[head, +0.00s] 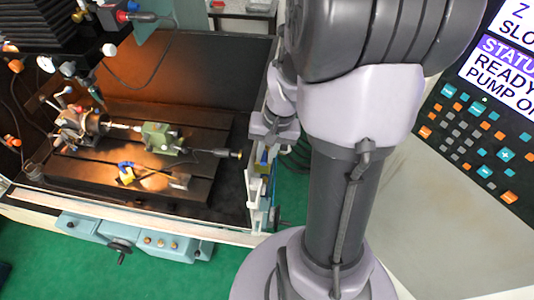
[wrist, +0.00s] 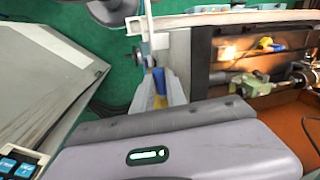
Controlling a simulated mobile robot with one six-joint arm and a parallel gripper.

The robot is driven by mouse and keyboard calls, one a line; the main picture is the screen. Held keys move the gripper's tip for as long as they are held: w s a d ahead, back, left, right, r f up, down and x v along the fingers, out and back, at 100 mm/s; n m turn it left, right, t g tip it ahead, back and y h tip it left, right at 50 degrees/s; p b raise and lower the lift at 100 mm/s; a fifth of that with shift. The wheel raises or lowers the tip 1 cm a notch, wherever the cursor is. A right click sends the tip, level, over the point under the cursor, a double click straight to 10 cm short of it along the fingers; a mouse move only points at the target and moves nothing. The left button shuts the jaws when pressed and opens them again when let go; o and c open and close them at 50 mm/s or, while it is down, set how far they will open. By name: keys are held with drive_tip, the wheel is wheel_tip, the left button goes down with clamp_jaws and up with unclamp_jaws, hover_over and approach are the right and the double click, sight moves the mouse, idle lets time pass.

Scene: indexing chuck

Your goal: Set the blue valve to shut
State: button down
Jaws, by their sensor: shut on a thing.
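The blue valve shows as a small blue handle (wrist: 159,79) between my gripper's fingers in the wrist view, with a yellow part just below it. In the head view a bit of its blue (head: 264,157) shows at the right side wall of the machine, under my wrist. My gripper (wrist: 163,88) is shut on the blue handle; its wide grey body fills the bottom of the wrist view. In the head view my arm hides most of the gripper. The valve's body and any setting marks are hidden or too small to read.
Inside the machine, a green vise (head: 160,138) and a small blue and yellow piece (head: 126,172) stand on the dark bed, beside the chuck (head: 82,122). A control panel (head: 480,120) stands at the right. Handwheels stick out from the machine's front. Green floor is clear in front.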

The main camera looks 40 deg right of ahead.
idle(0.4)
drive_tip(key=c, duration=1.3)
unclamp_jaws()
drive_tip(key=shift+c, duration=0.2)
